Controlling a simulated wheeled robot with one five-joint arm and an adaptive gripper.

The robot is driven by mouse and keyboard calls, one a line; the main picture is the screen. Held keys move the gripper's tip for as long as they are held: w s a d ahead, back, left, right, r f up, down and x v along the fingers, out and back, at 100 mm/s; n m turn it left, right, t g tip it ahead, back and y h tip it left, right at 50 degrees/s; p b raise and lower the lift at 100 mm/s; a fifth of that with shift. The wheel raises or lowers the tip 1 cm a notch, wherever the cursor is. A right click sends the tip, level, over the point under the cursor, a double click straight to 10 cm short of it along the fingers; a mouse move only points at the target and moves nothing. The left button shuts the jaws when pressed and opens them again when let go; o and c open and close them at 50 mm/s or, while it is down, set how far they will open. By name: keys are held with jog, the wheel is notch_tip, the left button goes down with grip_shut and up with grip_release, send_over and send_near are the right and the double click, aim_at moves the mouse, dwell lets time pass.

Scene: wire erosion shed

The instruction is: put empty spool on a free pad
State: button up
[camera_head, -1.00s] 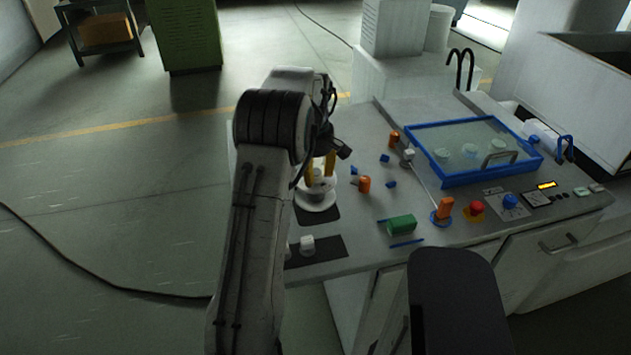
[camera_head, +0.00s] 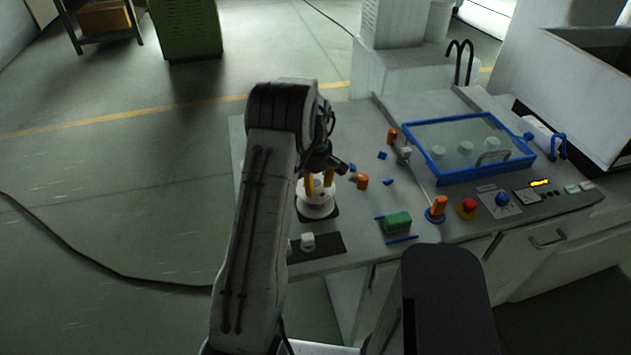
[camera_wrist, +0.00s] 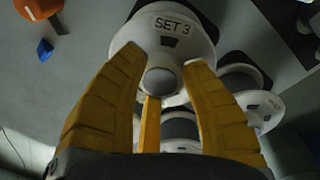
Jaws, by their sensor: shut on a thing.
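My gripper (camera_head: 320,183), with yellow fingers, points down near the left part of the bench. It is shut on a white spool (camera_head: 316,206), which is low over or on a dark pad (camera_head: 332,212); contact is not clear. In the wrist view the fingers close around the hub of a white spool marked "SET 3" (camera_wrist: 186,36). More white spools (camera_wrist: 268,108) lie beyond the right finger. My arm hides the bench to the left of the gripper. A second dark pad (camera_head: 328,246) lies nearer, with a small white piece (camera_head: 308,240) on it.
An orange part (camera_head: 361,181) and several small blue pieces (camera_head: 388,182) lie right of the gripper. A green block (camera_head: 398,222), a blue-framed clear cover (camera_head: 470,179) and a red button (camera_head: 467,206) are farther right. Some bare bench lies between.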

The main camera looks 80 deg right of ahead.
jog(key=o, duration=1.2)
jog(key=shift+f, duration=0.1)
notch_tip(320, 180, up, 2)
jog(key=shift+r+b, duration=0.1)
jog(key=shift+b, duration=0.3)
jog(key=r+b, duration=0.2)
jog(key=b, duration=0.1)
jog(key=shift+a, duration=0.15)
jog(key=shift+w+a+r+b, duration=0.1)
jog(key=shift+a+r+b, duration=0.1)
jog(key=shift+r+b, duration=1.4)
jog(key=shift+a+r+b, duration=0.15)
jog(key=shift+r+b, duration=0.5)
jog(key=shift+r, duration=1.75)
